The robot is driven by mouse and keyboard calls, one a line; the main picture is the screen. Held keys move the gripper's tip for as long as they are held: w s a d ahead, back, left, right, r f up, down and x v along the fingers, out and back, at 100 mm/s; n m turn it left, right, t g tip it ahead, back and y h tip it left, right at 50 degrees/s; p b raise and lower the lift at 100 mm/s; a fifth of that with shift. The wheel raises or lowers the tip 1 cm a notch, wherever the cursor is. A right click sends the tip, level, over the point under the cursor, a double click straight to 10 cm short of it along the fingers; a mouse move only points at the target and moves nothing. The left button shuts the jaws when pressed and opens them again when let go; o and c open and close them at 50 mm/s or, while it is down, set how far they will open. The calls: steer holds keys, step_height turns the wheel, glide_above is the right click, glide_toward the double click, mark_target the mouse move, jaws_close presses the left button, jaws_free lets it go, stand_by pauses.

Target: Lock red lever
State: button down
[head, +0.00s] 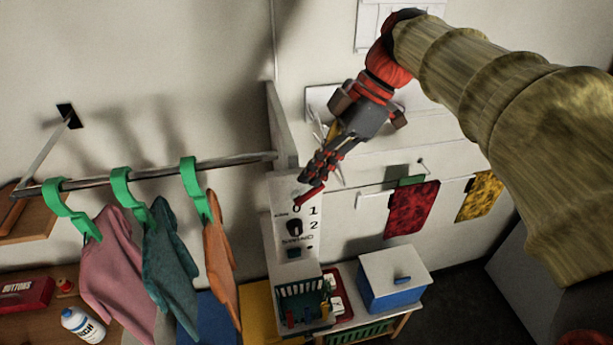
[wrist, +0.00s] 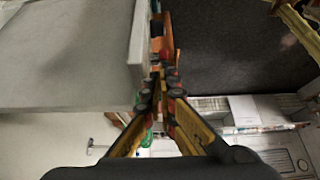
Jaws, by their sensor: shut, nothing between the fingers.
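The red lever (head: 309,196) is a short red bar on the upper part of a pale control panel (head: 285,190), slanting from lower left to upper right. My gripper (head: 314,178) reaches down from the upper right, with its fingertips just above the lever. I cannot tell whether they touch it. The fingers are shut and hold nothing; the wrist view also shows the tips (wrist: 163,82) together. In that view I cannot clearly make out the lever, and the fingers cover much of the middle.
A black rotary knob (head: 294,228) sits below the lever, beside the marks 0, 1 and 2. A rail (head: 150,173) with cloths on green hangers ends close left of the panel. A green basket (head: 303,289) and a blue-and-white box (head: 393,281) stand below. Red cloth (head: 411,209) hangs right.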

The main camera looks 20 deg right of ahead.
steer(key=shift+d+f, duration=0.15)
steer(key=shift+d, duration=0.15)
stand_by(0.6)
steer(key=shift+r, duration=0.8)
steer(key=a+p+v, duration=0.1)
steer(key=p+v, duration=0.1)
steer(key=v, duration=0.9)
steer(key=shift+d+r, duration=0.2)
steer(key=shift+r, duration=0.35)
